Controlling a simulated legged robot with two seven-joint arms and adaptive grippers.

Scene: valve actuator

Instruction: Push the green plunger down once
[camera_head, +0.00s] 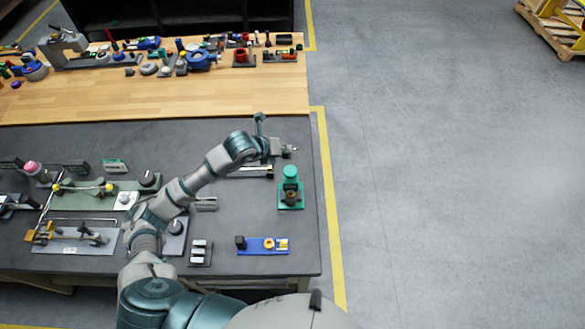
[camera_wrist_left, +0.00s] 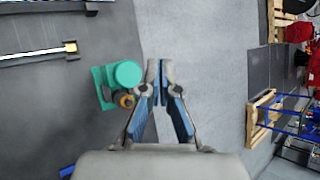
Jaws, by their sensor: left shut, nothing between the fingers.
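The green plunger (camera_head: 290,173) stands upright on a green base plate (camera_head: 291,203) near the right edge of the dark table. In the left wrist view the round green top (camera_wrist_left: 127,74) shows just left of my fingers, with a brass-coloured part (camera_wrist_left: 124,98) beside it. My left gripper (camera_head: 292,149) is shut and empty, just beyond the plunger in the head view. In the wrist view its fingertips (camera_wrist_left: 160,66) are close together, to the right of the green top and apart from it in the picture. My right gripper is not in view.
A blue plate with yellow parts (camera_head: 263,245) lies in front of the plunger. A slim bar fixture (camera_head: 252,171) lies to its left. More valve fixtures (camera_head: 85,190) fill the table's left. The grey floor (camera_head: 440,180) right of the table is clear.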

